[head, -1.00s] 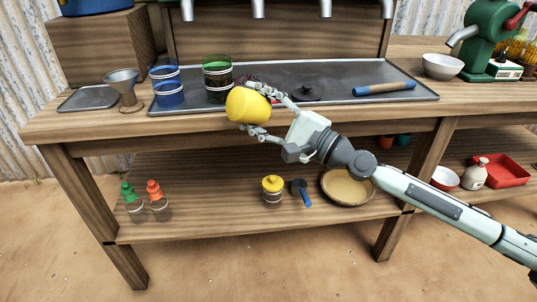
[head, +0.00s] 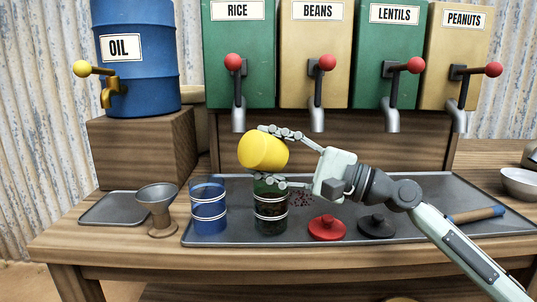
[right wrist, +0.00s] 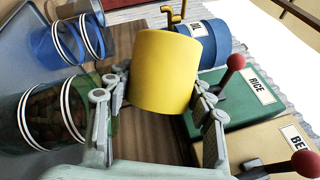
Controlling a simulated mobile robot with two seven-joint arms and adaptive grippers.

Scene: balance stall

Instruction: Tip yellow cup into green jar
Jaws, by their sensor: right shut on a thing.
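The yellow cup (head: 262,151) is tilted in my right gripper (head: 275,155), above the green jar (head: 270,212) in the head view. The gripper is shut on the cup's sides. The cup also shows in the right wrist view (right wrist: 165,72), between the two fingers (right wrist: 160,100). Its inside is hidden. The green jar is clear with white bands and has dark brown bits in it; it also shows in the right wrist view (right wrist: 45,118). My left gripper is out of both views.
A blue jar (head: 208,205) stands left of the green jar on the metal tray (head: 225,240). Dark red beans (head: 301,198) lie loose on the tray. A red lid (head: 327,228) and a black lid (head: 377,226) lie to the right. A funnel (head: 157,208) stands left. Dispenser spouts (head: 239,118) hang behind.

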